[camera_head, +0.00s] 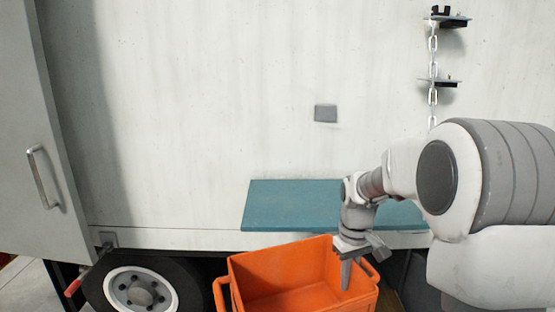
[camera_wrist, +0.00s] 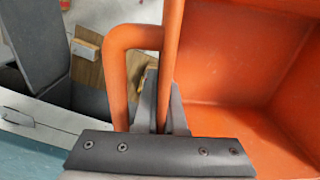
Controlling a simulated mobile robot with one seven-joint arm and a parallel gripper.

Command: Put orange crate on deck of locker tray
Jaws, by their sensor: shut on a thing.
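The orange crate (camera_head: 280,268) is at the bottom middle of the head view, in front of the truck's side and a little below the teal deck (camera_head: 290,205). Its inside looks empty where it shows. My gripper (camera_head: 349,268) is at the crate's right end. In the wrist view the crate (camera_wrist: 225,60) fills the right side, and my gripper (camera_wrist: 160,115) is shut on its wall beside the looped handle. The crate's underside is out of view, so I cannot tell what is under it. The deck is bare where it shows; my arm covers part of its right side.
A truck wheel (camera_head: 140,290) is at the lower left. An open grey door (camera_head: 30,130) with a handle stands at the far left. A chain (camera_head: 433,75) with small brackets hangs at the upper right. A small grey plate (camera_head: 325,113) is on the wall above the deck.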

